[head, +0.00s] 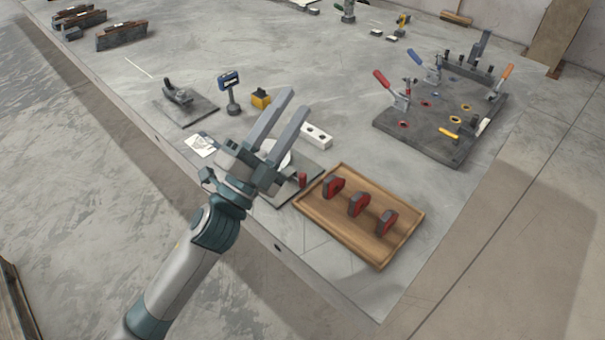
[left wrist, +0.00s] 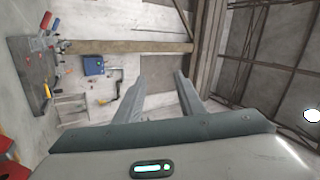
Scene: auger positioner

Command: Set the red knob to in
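A small red knob (head: 302,180) stands upright at the right end of a dark grey plate (head: 273,196) near the table's front edge. A pale round part on the same plate is partly hidden behind my left gripper (head: 297,101). The gripper is above the plate, to the upper left of the knob in the head view, and apart from it. Its two fingers are spread with nothing between them; the left wrist view also shows the empty gap (left wrist: 160,76). I cannot read the knob's setting. My right gripper is in neither view.
A wooden tray (head: 398,247) with three red-and-dark pieces stands right of the knob. A white block with holes (head: 316,135) is behind. A clamp board (head: 395,137) stands at the right. A blue-topped stand (head: 231,92) and yellow block (head: 261,99) are behind left.

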